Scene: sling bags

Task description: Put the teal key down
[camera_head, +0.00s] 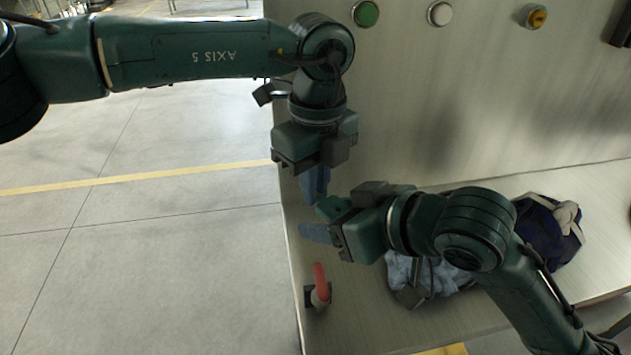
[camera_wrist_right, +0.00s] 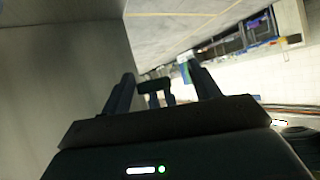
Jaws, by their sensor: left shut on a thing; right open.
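My left gripper (camera_head: 316,198) points down over the left part of the counter and is shut on a small teal piece, which I take to be the teal key (camera_head: 328,208). Most of the key is hidden by the fingers and by my right gripper. My right gripper (camera_head: 318,222) points left, close beside the left fingertips, with its fingers apart. In the right wrist view its two fingers (camera_wrist_right: 161,80) stand open with a dark shape between them. I cannot tell whether that shape is the key, or whether the right fingers touch it.
A red-handled item (camera_head: 320,284) stands near the left edge of the counter (camera_head: 375,315). A light blue bag (camera_head: 440,277) lies partly behind my right arm. A navy bag (camera_head: 548,228) with beige straps lies farther right. A wall panel with a green button (camera_head: 365,13) rises behind.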

